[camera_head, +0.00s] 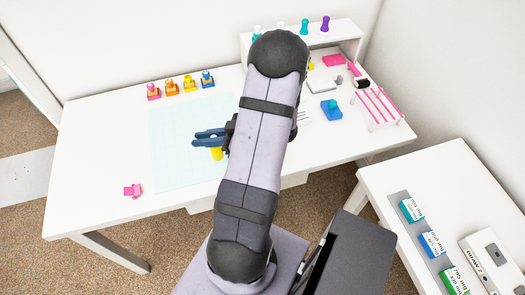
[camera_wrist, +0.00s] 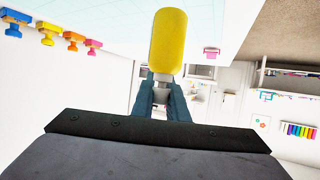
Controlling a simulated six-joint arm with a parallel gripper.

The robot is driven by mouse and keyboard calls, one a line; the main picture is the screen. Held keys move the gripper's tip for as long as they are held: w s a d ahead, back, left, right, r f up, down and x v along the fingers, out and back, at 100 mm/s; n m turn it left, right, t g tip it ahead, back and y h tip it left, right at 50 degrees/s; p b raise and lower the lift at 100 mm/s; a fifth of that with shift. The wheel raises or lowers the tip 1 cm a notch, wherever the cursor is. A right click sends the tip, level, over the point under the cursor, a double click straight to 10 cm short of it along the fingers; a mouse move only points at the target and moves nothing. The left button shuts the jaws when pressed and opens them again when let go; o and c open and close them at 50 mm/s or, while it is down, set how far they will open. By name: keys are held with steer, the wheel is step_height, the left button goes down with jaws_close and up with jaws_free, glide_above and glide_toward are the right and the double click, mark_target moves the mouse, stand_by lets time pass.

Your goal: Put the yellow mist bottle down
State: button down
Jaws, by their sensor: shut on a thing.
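My gripper (camera_head: 210,138) is over the light blue mat on the white table in the head view, with its blue fingers pointing left. The yellow mist bottle (camera_head: 217,154) shows just under the fingers, partly hidden by them. In the wrist view my gripper (camera_wrist: 163,95) is shut on the neck of the yellow mist bottle (camera_wrist: 168,42). Its rounded yellow body extends beyond the fingertips. Whether the bottle's base touches the mat cannot be told.
The light blue mat (camera_head: 170,128) is mostly clear. Several coloured stamps (camera_head: 171,88) stand along the back edge. A small pink piece (camera_head: 132,190) lies front left. A white shelf (camera_head: 345,30) with bottles, a blue block (camera_head: 329,112) and a pink rack (camera_head: 378,106) stand right.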

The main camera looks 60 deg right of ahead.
steer(key=s+d+r+m+h, duration=0.3)
steer(key=s+d, duration=0.2)
steer(key=d, duration=0.2)
steer(key=s+d+r+m+h+b, duration=0.1)
steer(key=s+d+r+m+h, duration=0.1)
steer(key=s+d, duration=0.4)
steer(key=shift+s+d+r+m+h, duration=0.2)
steer(key=shift+d+r+m+h, duration=0.3)
steer(key=shift+h, duration=0.4)
steer(key=shift+f, duration=0.15)
steer(key=shift+f, duration=4.9)
steer(key=shift+f, duration=0.15)
steer(key=c, duration=1.7)
jaws_free()
steer(key=shift+c, duration=0.2)
